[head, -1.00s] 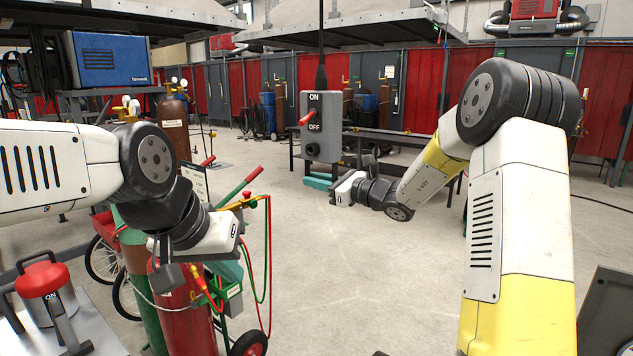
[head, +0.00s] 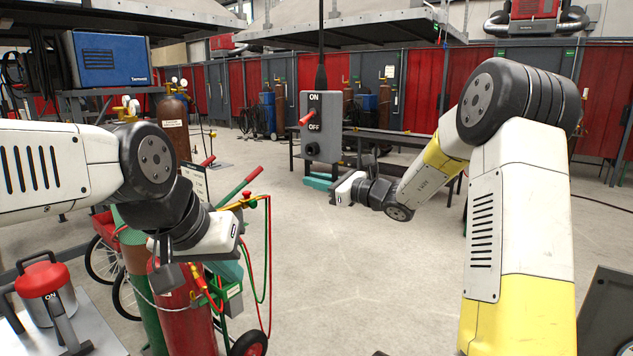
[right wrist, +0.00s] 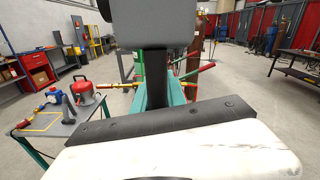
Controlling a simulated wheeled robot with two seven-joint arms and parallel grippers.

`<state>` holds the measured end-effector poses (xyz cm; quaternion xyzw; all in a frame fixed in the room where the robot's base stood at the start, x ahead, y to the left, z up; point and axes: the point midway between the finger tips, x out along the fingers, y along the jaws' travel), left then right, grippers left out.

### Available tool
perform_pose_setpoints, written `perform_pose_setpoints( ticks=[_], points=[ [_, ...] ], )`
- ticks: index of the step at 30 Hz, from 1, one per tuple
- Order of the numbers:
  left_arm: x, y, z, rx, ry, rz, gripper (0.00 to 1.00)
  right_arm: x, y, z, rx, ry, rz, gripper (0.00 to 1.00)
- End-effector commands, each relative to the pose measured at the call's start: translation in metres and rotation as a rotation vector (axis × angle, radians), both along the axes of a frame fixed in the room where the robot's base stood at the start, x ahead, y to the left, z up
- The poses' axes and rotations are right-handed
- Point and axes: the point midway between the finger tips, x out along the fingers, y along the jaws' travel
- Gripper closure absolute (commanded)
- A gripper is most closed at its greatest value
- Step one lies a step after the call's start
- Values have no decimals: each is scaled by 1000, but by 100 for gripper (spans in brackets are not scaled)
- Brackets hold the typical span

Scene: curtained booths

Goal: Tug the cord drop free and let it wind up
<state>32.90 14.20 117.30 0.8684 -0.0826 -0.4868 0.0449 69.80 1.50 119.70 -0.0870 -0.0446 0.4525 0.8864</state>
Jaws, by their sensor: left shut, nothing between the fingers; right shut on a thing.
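The cord drop is a grey box (head: 321,127) marked ON and OFF, with a red lever and a black knob, hanging upright from a black cord (head: 321,45) in the head view. My right gripper (head: 318,180) is just under the box, its teal fingers shut. In the right wrist view the box (right wrist: 150,22) fills the top, and a dark stem (right wrist: 155,75) runs down from it to the teal fingers (right wrist: 156,97). The grip itself is partly hidden. My left gripper (head: 230,272) is shut and empty by the gas cylinders. The cord's upper end is out of view.
A red gas cylinder (head: 183,315) on a cart with red and green hoses stands close to my left gripper. A bench with a red-topped canister (head: 44,282) is at lower left. A dark table (head: 400,138) stands behind the box. The middle floor is clear.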

Motion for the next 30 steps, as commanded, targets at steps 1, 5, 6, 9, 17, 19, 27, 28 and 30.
perform_pose_setpoints(
  ticks=[1,5,6,9,17,19,27,28,30],
  points=[
    [0,0,0,0,0,0,100,-2,2,-1,-2,1,7,100],
    [0,0,0,0,0,0,100,-2,3,-1,-2,1,8,100],
    [0,0,0,0,0,0,100,-2,3,-1,-2,1,8,100],
    [0,0,0,0,0,0,100,-2,3,-4,-2,3,7,100],
    [0,0,0,0,0,0,100,-3,3,-61,1,9,10,100],
    [0,0,0,0,0,0,100,-3,3,-77,-1,9,10,100],
    [0,0,0,0,0,0,100,-3,3,-105,-2,4,9,100],
    [0,0,0,0,0,0,100,-3,3,-105,-3,3,9,100],
    [0,0,0,0,0,0,100,-3,3,-105,-3,3,9,100]
  ],
)
